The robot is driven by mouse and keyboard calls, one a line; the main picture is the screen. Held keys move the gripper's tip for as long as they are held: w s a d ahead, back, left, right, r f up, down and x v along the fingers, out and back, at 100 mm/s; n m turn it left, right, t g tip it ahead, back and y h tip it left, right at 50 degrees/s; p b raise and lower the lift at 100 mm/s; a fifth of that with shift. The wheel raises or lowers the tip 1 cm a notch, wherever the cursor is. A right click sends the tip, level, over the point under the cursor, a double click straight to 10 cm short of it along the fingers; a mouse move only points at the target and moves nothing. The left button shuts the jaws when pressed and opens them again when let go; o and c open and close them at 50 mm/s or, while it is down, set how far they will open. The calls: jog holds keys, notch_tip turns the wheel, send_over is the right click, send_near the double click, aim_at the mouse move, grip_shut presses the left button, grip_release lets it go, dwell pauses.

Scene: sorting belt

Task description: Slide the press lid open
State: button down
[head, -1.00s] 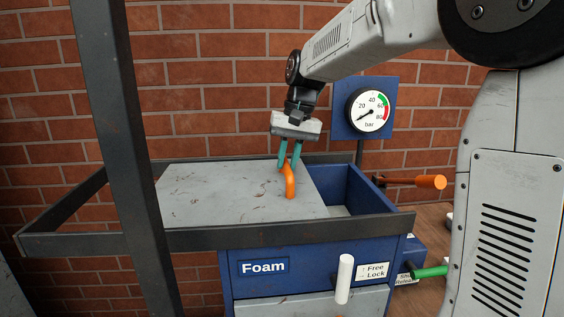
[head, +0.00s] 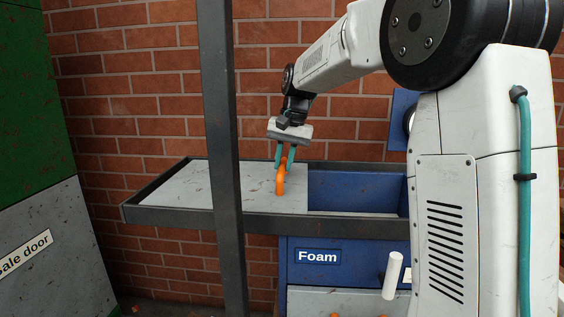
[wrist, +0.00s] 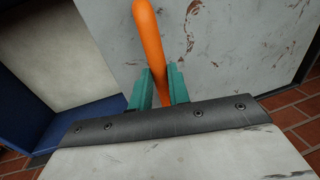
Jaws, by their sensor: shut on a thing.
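The press lid (head: 180,187) is a grey, scuffed flat plate in a dark rail frame. It lies at the left of the blue press box (head: 352,187), whose inside shows to the right of the lid. An orange handle (head: 280,180) stands at the lid's right end. My gripper (head: 285,163) has teal fingers shut on the orange handle. In the wrist view the handle (wrist: 150,45) runs between the two fingers (wrist: 157,88), with the lid (wrist: 225,45) behind it and the box interior at the left. My arm hides the box's right end.
A dark upright post (head: 222,140) stands in front of the lid. The rail frame (head: 170,213) sticks out leftward. A white lever (head: 393,275) is on the box front. A grey and green cabinet (head: 60,250) stands at the far left.

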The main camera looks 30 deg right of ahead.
jog(key=c, duration=1.3)
grip_release()
jog(key=r, duration=0.2)
jog(key=d+r, duration=0.1)
jog(key=r, duration=0.4)
jog(key=shift+s+d+r, duration=0.15)
jog(key=shift+s+r, duration=0.2)
jog(key=shift+r, duration=0.05)
jog(key=s+a+f+n, duration=0.1)
jog(key=s+a, duration=0.2)
jog(key=s, duration=0.6)
jog(key=s+a+f+n, duration=0.2)
jog(key=s+a, duration=0.1)
jog(key=s, duration=0.6)
jog(key=s+a+f+n, duration=0.1)
jog(key=s+f, duration=0.3)
jog(key=s, duration=0.2)
jog(key=s+f+n+h, duration=0.1)
jog(key=s+f, duration=0.3)
jog(key=s, duration=0.2)
jog(key=s+a+f+n, duration=0.1)
jog(key=s+f, duration=0.2)
jog(key=s, duration=0.3)
jog(key=shift+s+a+f+h, duration=0.2)
jog(key=shift+a+f+h, duration=0.1)
jog(key=shift+f+h, duration=0.1)
